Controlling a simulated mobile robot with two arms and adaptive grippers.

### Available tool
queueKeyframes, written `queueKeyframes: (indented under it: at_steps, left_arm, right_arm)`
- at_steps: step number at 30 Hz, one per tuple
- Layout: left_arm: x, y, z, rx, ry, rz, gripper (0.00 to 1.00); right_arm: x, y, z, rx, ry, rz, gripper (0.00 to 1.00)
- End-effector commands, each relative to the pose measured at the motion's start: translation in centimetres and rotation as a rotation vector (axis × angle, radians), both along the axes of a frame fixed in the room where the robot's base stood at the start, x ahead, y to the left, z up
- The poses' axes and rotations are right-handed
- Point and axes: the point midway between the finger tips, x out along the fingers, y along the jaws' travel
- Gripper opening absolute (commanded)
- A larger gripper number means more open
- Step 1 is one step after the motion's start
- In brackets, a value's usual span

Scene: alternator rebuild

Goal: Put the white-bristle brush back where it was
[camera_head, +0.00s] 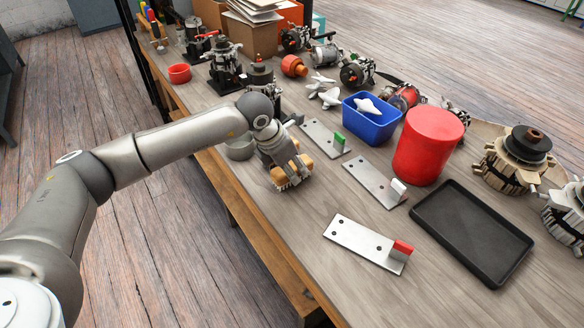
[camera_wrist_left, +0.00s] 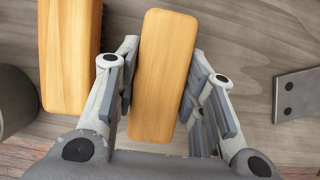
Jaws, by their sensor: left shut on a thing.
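My left gripper (camera_head: 290,166) is shut across the wooden block of a brush (camera_head: 279,177) near the table's front edge. Pale bristles show along the underside, pointing down; this looks like the white-bristle brush. In the left wrist view my left gripper (camera_wrist_left: 172,95) has one finger on each side of the held wooden block (camera_wrist_left: 160,60). I cannot tell whether the held brush touches the table. My right gripper is not in view.
Metal plates with a green tab (camera_head: 339,139), a white tab (camera_head: 398,187) and a red tab (camera_head: 402,248) lie to the right. A red cylinder (camera_head: 428,146), blue bin (camera_head: 371,127) and black tray (camera_head: 472,230) stand beyond.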

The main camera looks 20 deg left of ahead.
Motion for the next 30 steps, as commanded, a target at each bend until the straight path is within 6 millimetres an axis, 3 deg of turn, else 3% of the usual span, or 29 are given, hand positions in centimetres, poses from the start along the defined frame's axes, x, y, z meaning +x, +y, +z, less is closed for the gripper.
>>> queueKeyframes:
  at_steps: [3, 4, 9, 22, 30]
  left_arm:
    - [0.0, 0.0, -0.5, -0.001, -0.001, 0.000, 0.18]
    - [0.0, 0.0, -0.4, 0.000, 0.000, 0.000, 0.40]
    - [0.0, 0.0, -0.3, 0.000, 0.000, 0.000, 0.59]
    - [-0.1, 0.1, 0.5, -0.001, -0.001, 0.000, 0.59]
    - [-1.8, 1.5, 5.5, 0.000, -0.004, 0.000, 0.59]
  right_arm:
    - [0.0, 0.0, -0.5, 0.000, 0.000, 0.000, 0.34]
    - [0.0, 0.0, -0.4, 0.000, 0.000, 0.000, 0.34]
    - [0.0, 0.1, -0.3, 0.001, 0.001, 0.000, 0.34]
    - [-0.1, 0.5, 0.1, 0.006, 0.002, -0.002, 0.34]
    - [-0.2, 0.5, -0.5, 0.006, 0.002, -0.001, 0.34]
